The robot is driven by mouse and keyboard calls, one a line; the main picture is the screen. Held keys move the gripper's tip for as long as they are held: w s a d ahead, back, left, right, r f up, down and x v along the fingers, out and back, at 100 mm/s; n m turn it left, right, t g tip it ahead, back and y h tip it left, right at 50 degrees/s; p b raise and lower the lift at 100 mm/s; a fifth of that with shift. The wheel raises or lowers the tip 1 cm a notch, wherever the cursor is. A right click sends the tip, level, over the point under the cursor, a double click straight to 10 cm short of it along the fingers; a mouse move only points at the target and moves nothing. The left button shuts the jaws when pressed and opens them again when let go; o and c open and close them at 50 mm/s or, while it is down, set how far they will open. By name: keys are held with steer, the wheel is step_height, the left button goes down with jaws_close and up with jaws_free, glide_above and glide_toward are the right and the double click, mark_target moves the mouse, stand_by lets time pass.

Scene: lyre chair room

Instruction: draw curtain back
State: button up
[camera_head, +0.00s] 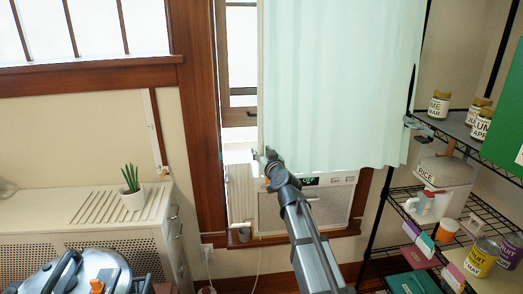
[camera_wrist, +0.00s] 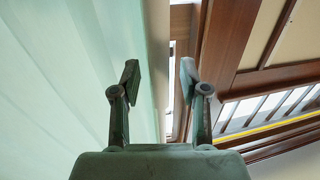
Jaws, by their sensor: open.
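In the wrist view the curtain (camera_wrist: 75,75) fills the left side. My gripper (camera_wrist: 160,80) is open there, with the left finger over the curtain and the right finger beside the window frame. The curtain's edge shows between the fingers; I cannot tell whether they touch it.
A window air conditioner (camera_head: 330,205) sits below the curtain. A black wire shelf (camera_head: 395,195) with jars and boxes stands close on the right. A white cabinet (camera_head: 60,215) with a potted plant (camera_head: 132,188) is on the left.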

steer(key=shift+w+a, duration=0.1)
steer(key=shift+w, duration=0.2)
jaws_close()
